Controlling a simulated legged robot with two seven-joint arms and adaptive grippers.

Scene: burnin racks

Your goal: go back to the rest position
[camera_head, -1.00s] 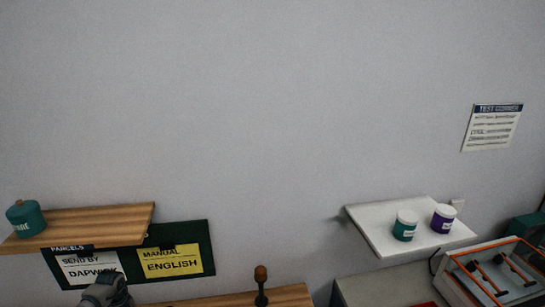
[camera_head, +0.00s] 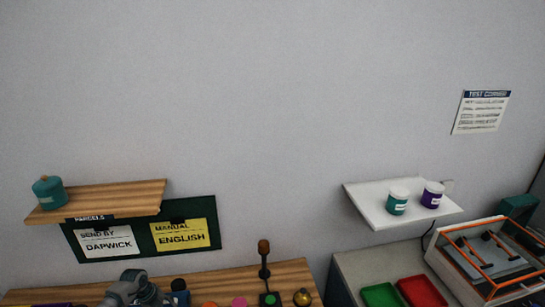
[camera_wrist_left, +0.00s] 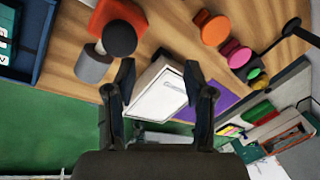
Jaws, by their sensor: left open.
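My left gripper (camera_wrist_left: 160,78) is open in the left wrist view, with its two dark fingers apart. A white box (camera_wrist_left: 160,92) shows between and beyond the fingers. I cannot tell its exact distance, but the fingers are not closed on it. In the head view, part of my grey left arm (camera_head: 134,290) shows at the bottom edge, over the wooden bench (camera_head: 205,284). Its fingertips are not visible there. My right gripper is in neither view.
The left wrist view shows a dark knob (camera_wrist_left: 119,39), a grey cylinder (camera_wrist_left: 93,65), colored discs and a blue tray (camera_wrist_left: 38,40). In the head view, a wooden shelf (camera_head: 110,198) and a white shelf (camera_head: 410,211) hang on the wall. Red (camera_head: 421,291) and green (camera_head: 382,295) trays sit right.

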